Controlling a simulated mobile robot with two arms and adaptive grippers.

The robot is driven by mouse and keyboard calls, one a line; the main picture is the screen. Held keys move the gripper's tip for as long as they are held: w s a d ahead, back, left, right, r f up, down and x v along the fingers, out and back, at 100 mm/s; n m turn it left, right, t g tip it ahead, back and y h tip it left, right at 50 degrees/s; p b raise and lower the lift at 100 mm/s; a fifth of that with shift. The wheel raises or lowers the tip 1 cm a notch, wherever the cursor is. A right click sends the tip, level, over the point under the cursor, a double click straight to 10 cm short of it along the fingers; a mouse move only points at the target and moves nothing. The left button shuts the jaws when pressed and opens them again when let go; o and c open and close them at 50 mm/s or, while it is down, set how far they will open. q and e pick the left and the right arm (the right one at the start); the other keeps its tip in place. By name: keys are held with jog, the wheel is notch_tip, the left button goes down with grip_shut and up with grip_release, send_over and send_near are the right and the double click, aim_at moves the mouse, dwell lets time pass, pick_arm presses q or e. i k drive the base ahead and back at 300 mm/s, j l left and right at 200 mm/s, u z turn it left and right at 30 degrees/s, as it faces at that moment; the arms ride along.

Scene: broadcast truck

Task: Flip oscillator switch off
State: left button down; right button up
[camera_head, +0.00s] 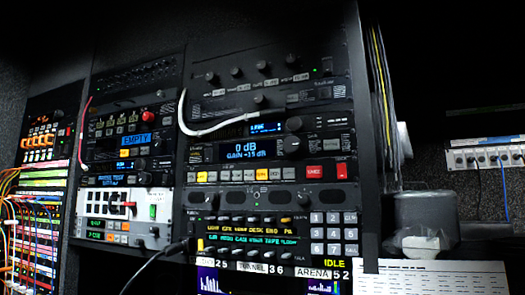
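A tall equipment rack (180,40) stands ahead with several stacked units. No readable label marks the oscillator switch, so I cannot tell which control it is. A silver-white panel (122,204) in the middle column has dark elements and a small green switch or light (152,211). Neither of my grippers is in view.
A white cable (212,131) loops across the rack, and a black cable (160,252) runs low in front. Patch cords (18,225) hang at the left. A grey cylinder (427,211) stands at right behind a paper sheet (440,278).

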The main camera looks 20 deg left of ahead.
aim_at(208, 153)
jog(key=j+z, duration=0.15)
jog(key=j, duration=0.25)
jog(key=k+j+z, duration=0.2)
jog(key=j, duration=0.2)
jog(key=j+z, duration=0.15)
jog(key=j, duration=0.3)
jog(key=k, duration=0.05)
